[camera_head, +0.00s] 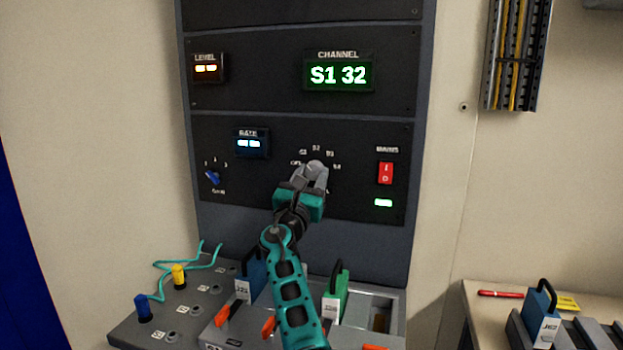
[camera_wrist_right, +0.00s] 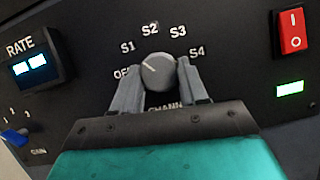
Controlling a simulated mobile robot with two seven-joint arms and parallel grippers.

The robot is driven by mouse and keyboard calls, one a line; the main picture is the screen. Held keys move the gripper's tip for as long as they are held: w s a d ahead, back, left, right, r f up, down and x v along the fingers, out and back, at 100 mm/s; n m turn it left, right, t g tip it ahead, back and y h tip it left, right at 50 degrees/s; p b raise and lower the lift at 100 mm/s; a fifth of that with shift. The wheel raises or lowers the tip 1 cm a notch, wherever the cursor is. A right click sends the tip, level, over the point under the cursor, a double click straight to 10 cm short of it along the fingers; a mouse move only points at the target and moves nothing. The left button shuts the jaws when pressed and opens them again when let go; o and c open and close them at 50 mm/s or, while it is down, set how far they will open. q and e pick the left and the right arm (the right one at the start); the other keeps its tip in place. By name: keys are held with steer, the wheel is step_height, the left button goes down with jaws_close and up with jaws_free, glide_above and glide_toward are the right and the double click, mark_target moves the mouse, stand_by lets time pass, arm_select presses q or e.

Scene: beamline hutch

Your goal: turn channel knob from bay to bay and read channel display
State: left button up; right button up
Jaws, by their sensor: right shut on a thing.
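The channel knob (camera_wrist_right: 158,72) is a round grey knob on the black rack panel. Its light pointer line points to the upper left, roughly toward the S1 mark. Marks OFF, S1, S2, S3 and S4 ring it. My right gripper (camera_wrist_right: 160,82) is shut on the knob, one finger on each side; it also shows in the head view (camera_head: 315,172), where it hides much of the knob. The channel display (camera_head: 338,75) reads S1 32 in lit green-white characters. My left gripper is not in view.
A red mains switch (camera_head: 386,173) sits right of the knob, and a small blue gain knob (camera_head: 212,177) sits left. Below stand a blue module (camera_head: 257,272), a green module (camera_head: 342,290) and a patch box with teal cable (camera_head: 160,265). A side table is at lower right.

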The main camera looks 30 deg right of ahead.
steer(key=m+g+b, duration=0.1)
steer(key=m+b, duration=0.1)
steer(key=m+g+h+b, duration=0.1)
steer(key=m+b, duration=0.1)
steer(key=m, duration=0.1)
steer(key=shift+w+f+b, duration=0.1)
steer(key=shift+f+b, duration=0.05)
steer(key=shift+b, duration=0.2)
steer(key=shift+a+m+g+h+b, duration=0.1)
steer(key=shift+m+g+h+b, duration=0.2)
steer(key=shift+m+g+b, duration=0.65)
steer(key=shift+m+g, duration=0.25)
steer(key=shift+m, duration=0.8)
steer(key=shift+w+r+m+b, duration=0.1)
steer(key=shift+r+m+b, duration=0.1)
steer(key=shift+m+b, duration=0.35)
steer(key=shift+m+g, duration=0.35)
steer(key=shift+g, duration=0.05)
steer(key=o, duration=1.1)
steer(key=shift+c, duration=0.2)
steer(key=shift+a, duration=0.1)
